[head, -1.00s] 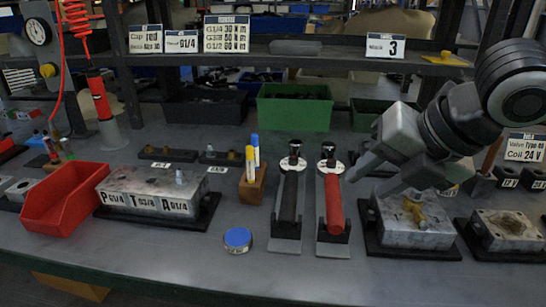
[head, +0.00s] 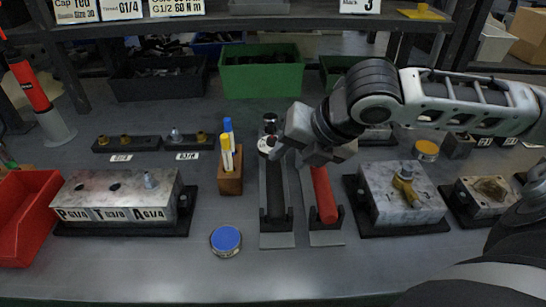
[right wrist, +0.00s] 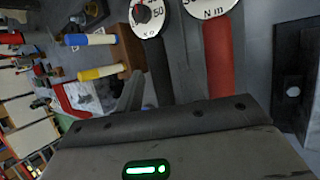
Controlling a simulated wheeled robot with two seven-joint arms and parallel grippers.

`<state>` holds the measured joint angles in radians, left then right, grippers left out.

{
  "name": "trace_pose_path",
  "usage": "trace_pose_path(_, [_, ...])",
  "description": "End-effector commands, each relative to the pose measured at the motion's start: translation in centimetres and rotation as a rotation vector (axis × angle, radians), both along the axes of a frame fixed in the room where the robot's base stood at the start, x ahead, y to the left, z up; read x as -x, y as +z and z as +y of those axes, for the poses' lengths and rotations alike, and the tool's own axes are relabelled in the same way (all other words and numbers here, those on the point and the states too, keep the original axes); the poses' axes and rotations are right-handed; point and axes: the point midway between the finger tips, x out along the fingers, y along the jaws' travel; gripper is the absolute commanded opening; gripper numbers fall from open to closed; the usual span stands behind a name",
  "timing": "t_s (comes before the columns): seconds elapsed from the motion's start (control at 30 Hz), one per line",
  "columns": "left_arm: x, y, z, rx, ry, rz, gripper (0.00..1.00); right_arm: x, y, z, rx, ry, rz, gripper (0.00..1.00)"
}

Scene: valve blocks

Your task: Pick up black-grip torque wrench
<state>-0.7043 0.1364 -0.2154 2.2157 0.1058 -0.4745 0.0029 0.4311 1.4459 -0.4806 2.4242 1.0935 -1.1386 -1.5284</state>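The black-grip torque wrench (head: 277,196) lies in a dark cradle on the bench, with its dial end away from me. In the right wrist view its black handle (right wrist: 160,62) runs down from a white dial. The red-grip torque wrench (head: 323,194) lies beside it on the right; its red handle (right wrist: 218,58) also shows in the right wrist view. My right gripper (head: 297,156) is above the upper part of the two wrenches, its fingers apart and empty. It hides the red wrench's dial end. My left gripper is not in view.
A wooden pen holder (head: 230,182) and a blue-lidded tin (head: 226,241) stand left of the wrenches. A metal valve block (head: 401,196) stands on the right, another block (head: 117,196) on the left. A green bin (head: 261,74) is behind, under a shelf.

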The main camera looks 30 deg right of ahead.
Motion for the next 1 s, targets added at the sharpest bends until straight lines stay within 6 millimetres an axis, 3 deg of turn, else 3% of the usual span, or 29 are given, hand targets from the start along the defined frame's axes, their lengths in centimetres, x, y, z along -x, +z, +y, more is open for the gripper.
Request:
trace_pose_path(0.6, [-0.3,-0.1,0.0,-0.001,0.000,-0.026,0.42,-4.3,-5.1,0.9,0.000,0.000,0.000,0.38])
trace_pose_path(0.87, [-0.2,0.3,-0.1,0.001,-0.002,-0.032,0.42,-4.5,-5.3,0.9,0.002,0.001,0.000,0.38])
trace_pose_path(0.9, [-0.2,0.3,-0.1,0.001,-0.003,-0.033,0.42,-4.5,-5.3,0.9,0.002,0.001,0.000,0.35])
trace_pose_path(1.0, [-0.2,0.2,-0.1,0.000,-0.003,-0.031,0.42,-4.4,-5.3,0.9,0.002,0.001,0.000,0.07])
